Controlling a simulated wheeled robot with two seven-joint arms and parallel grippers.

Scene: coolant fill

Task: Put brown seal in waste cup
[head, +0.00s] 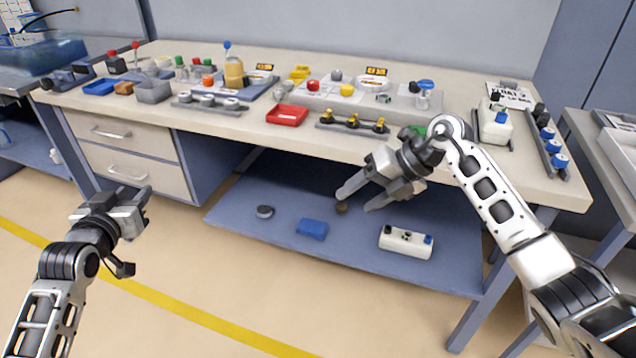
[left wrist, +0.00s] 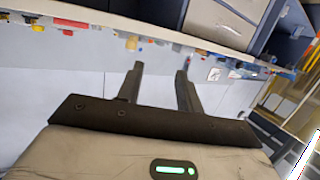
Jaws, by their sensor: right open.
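A small round brown piece, likely the brown seal (head: 342,208), lies on the blue-grey lower shelf (head: 260,222) under the bench. My right gripper (head: 352,203) is open, its fingers pointing down-left. In the picture the seal appears between the fingertips; I cannot tell how far above it they are. My left gripper (head: 146,203) is away at the left over the floor; in the left wrist view its two fingers (left wrist: 159,68) are apart and empty. I cannot tell which container is the waste cup; a grey open box (head: 153,90) stands on the bench top.
A dark round piece (head: 265,211), a blue block (head: 312,229) and a white box (head: 406,242) also lie on the shelf. The bench top (head: 250,135) above overhangs it and holds a red tray (head: 287,115) and many small parts. Bench legs stand at the right.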

